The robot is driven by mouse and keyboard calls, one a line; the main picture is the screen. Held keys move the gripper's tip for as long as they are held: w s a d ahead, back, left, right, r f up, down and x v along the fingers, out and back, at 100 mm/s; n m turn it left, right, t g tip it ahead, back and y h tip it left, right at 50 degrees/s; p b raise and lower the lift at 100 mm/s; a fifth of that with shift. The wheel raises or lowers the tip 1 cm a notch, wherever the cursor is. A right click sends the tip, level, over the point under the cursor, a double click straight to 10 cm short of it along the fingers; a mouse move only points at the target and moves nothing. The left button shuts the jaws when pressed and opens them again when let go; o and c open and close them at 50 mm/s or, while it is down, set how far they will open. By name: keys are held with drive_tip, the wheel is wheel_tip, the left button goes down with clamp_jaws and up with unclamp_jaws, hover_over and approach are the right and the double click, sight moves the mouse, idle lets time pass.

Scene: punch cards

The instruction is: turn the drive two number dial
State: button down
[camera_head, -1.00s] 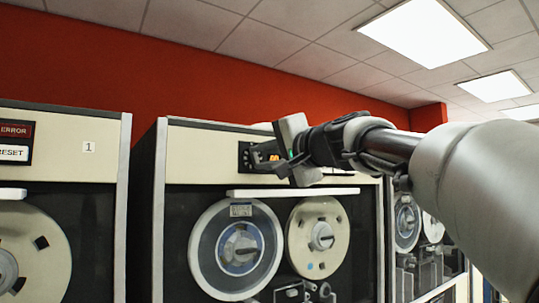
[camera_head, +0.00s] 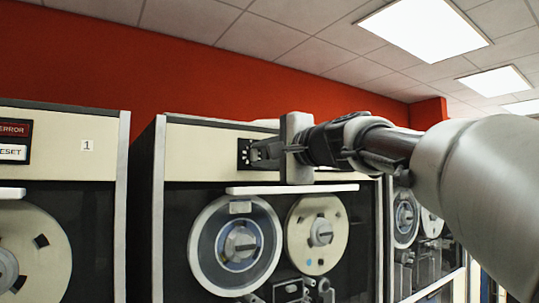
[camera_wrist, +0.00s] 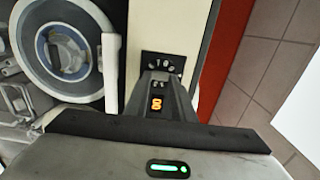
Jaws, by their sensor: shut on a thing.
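The drive two number dial sits on a small black panel (camera_head: 243,153) with white markings, on the cream upper front of the middle tape cabinet. My gripper (camera_head: 256,153) comes from the right, with its fingertips at the panel, and hides most of it in the head view. In the wrist view, my gripper (camera_wrist: 164,78) is shut on the dial, and white numerals show on the black dial face (camera_wrist: 162,64) just beyond the fingertips. The knob itself is mostly hidden by the fingers. Orange lit digits (camera_wrist: 157,103) show between the fingers.
A white ledge (camera_head: 292,189) runs below the panel, above two tape reels (camera_head: 208,245) (camera_head: 303,251). The neighbouring cabinet on the left carries a "1" label (camera_head: 88,146) and a RESET button (camera_head: 13,152). A red wall (camera_head: 190,80) stands behind.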

drive_tip(key=c, duration=1.5)
unclamp_jaws()
drive_tip(key=shift+s, duration=0.1)
drive_tip(key=b+v, duration=0.3)
drive_tip(key=v, duration=1.4)
drive_tip(key=shift+s+d, duration=0.1)
drive_tip(key=shift+d, duration=0.1)
